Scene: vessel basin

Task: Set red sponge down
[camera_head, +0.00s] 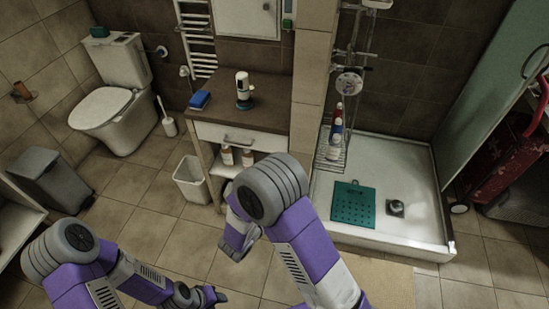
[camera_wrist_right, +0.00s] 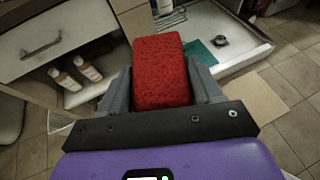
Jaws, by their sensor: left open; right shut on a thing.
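The red sponge (camera_wrist_right: 160,72) is a textured block that fills the middle of the right wrist view. My right gripper (camera_wrist_right: 164,82) is shut on it, with a grey finger against each side. The sponge is held in the air, upright in the picture, in front of the cabinet and the shower tray. In the head view the sponge and the right fingers are hidden behind my right arm. My left gripper (camera_head: 217,296) is low in the head view, open and empty, above the tiled floor.
A brown-topped cabinet (camera_head: 267,86) bears a blue block (camera_head: 200,100) and a white-and-dark dispenser (camera_head: 243,92). Bottles (camera_wrist_right: 88,70) stand on its lower shelf. The shower tray (camera_head: 385,165) holds a green mat (camera_head: 354,204). A white bin (camera_head: 191,181) and toilet (camera_head: 112,105) stand left.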

